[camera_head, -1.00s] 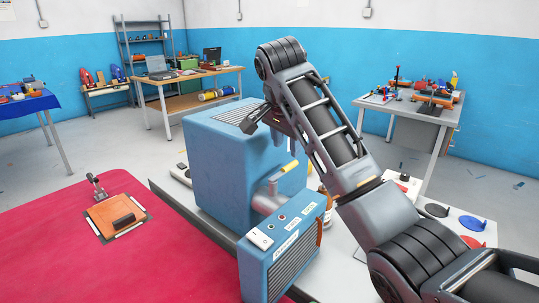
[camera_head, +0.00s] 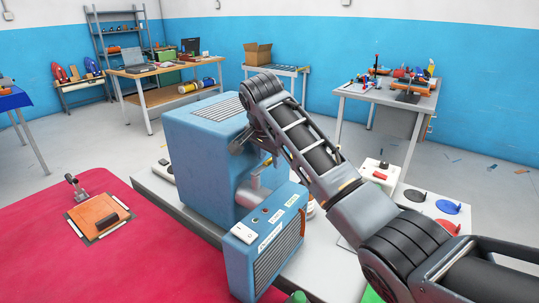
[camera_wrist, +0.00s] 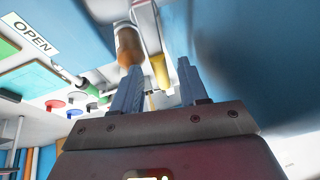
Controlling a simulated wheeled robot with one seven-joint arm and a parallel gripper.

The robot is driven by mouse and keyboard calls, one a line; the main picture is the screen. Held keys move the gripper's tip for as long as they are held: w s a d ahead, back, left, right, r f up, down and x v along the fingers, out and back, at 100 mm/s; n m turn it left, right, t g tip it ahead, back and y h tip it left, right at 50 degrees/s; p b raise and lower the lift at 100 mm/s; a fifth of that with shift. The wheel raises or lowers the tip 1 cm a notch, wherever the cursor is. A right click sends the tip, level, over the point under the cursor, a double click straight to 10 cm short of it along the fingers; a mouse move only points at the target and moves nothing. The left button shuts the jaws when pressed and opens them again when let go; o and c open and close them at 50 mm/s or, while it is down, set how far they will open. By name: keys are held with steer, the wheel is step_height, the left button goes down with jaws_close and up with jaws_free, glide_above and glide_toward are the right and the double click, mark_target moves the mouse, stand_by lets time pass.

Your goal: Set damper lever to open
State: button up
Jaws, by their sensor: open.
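The damper lever has a yellow grip (camera_wrist: 161,73). In the wrist view it shows between the two finger tips of my gripper (camera_wrist: 160,66), beyond them, with a gap to each finger. My gripper is open and empty. In the head view only a small yellow part of the lever (camera_head: 268,162) shows beside my arm, above the grey metal pipe (camera_head: 250,192) on the blue machine (camera_head: 197,150). An OPEN label (camera_wrist: 35,36) is at the upper left of the wrist view. My arm hides much of the lever and gripper in the head view.
A blue control box (camera_head: 262,245) with labels and a grille stands in front of the machine. Coloured discs (camera_head: 447,207) lie at right. Tables stand farther back.

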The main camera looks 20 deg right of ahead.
jaws_close()
stand_by(0.4)
